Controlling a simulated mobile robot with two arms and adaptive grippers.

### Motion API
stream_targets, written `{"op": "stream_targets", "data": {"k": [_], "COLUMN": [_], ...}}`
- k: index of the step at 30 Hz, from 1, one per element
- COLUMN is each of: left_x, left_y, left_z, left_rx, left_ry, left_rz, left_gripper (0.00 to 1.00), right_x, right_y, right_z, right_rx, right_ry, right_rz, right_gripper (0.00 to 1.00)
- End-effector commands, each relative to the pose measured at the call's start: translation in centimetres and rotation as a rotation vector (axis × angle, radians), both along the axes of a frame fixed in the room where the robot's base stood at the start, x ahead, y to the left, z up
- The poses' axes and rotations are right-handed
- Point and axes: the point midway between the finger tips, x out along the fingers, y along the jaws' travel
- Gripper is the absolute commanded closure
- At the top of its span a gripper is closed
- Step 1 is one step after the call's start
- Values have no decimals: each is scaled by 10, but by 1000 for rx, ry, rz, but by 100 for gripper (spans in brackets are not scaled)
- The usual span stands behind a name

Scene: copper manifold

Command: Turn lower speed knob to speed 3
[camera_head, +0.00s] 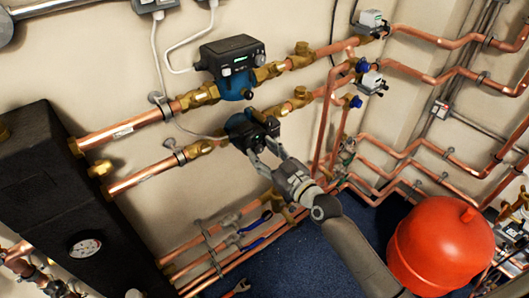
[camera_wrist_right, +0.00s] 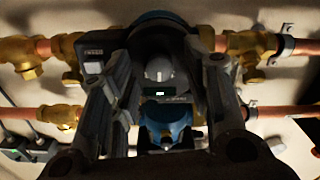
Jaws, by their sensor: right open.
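The lower pump (camera_head: 238,124), blue with a black head, sits on the lower copper pipe in the head view. My right gripper (camera_head: 263,146) is at the front of this pump, with its fingers partly covering the pump face. In the right wrist view a grey round knob (camera_wrist_right: 158,70) shows on a black pump face, above a small lit display (camera_wrist_right: 160,94). My right gripper (camera_wrist_right: 163,80) is open, its two fingers on either side of the knob and apart from it. The knob's speed mark is too small to read. My left gripper is not in view.
The upper pump (camera_head: 235,85) sits close above the lower one. Copper pipes (camera_head: 142,183) with brass fittings run along the wall. A black box with a gauge (camera_head: 85,247) stands left, and a red tank (camera_head: 440,246) lower right. Blue floor (camera_head: 310,262) shows below.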

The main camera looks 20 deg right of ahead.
Motion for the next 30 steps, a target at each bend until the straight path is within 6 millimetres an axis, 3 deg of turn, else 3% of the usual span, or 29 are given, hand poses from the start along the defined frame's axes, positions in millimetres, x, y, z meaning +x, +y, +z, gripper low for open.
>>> {"op": "stream_targets", "data": {"k": [3,14,23,30], "left_x": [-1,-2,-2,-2], "left_y": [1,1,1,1], "left_z": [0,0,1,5], "left_rx": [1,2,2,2], "left_ry": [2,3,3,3], "left_rz": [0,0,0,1], "left_gripper": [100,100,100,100], "right_x": [0,0,0,0], "right_y": [0,0,0,0], "right_z": [0,0,1,1], "right_rx": [0,0,39,173], "right_ry": [0,0,13,62], "right_rz": [0,0,0,1], "right_gripper": [56,100,100,100]}}
